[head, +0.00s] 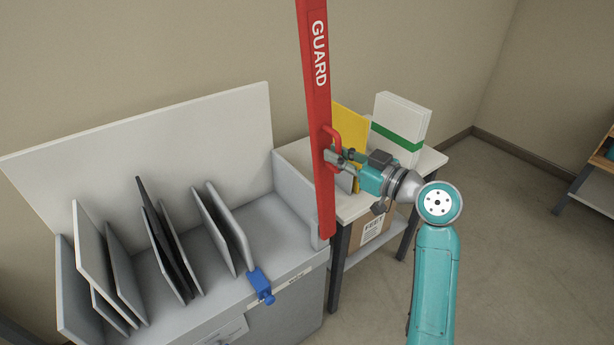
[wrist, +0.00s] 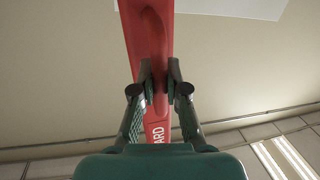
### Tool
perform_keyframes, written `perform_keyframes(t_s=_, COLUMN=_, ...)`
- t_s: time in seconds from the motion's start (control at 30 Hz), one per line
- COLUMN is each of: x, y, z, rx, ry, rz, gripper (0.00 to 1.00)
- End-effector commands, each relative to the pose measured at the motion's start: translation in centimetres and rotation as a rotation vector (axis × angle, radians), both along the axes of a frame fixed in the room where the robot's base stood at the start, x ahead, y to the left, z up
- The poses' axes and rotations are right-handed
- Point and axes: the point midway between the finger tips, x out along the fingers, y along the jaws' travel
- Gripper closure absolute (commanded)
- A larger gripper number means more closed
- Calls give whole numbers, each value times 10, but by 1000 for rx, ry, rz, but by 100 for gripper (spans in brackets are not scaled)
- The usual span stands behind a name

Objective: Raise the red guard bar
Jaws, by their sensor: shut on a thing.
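The red guard bar (head: 318,95) stands near upright at the right front corner of the grey cabinet, with the white word GUARD on its upper part. A red loop handle (head: 334,136) is on its right side. My gripper (head: 335,156) is at this handle and shut on it. In the wrist view the bar (wrist: 146,30) runs from the top edge down between the fingers of my gripper (wrist: 159,82). The fingers cover part of the handle. The bar's top end lies outside the head view.
The grey cabinet (head: 285,268) holds several upright panels (head: 95,250) and has a blue clamp (head: 260,284) on its front edge. A side table (head: 432,162) right of the bar carries a yellow board (head: 350,122) and a white box with a green band (head: 402,115).

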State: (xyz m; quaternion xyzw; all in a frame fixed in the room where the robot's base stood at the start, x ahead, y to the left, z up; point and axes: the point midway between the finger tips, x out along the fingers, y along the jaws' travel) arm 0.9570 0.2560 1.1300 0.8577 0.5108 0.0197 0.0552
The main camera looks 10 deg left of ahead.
Motion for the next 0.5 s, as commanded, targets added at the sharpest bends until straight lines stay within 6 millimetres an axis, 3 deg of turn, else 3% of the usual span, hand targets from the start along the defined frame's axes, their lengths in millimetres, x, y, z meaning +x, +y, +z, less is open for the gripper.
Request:
perform_keyframes(t_s=0.2, x=33, y=-28, z=1, rx=80, ry=97, rz=-3, gripper=100)
perform_keyframes(t_s=0.5, x=53, y=-45, z=-2, rx=133, ry=160, rz=-2, gripper=100)
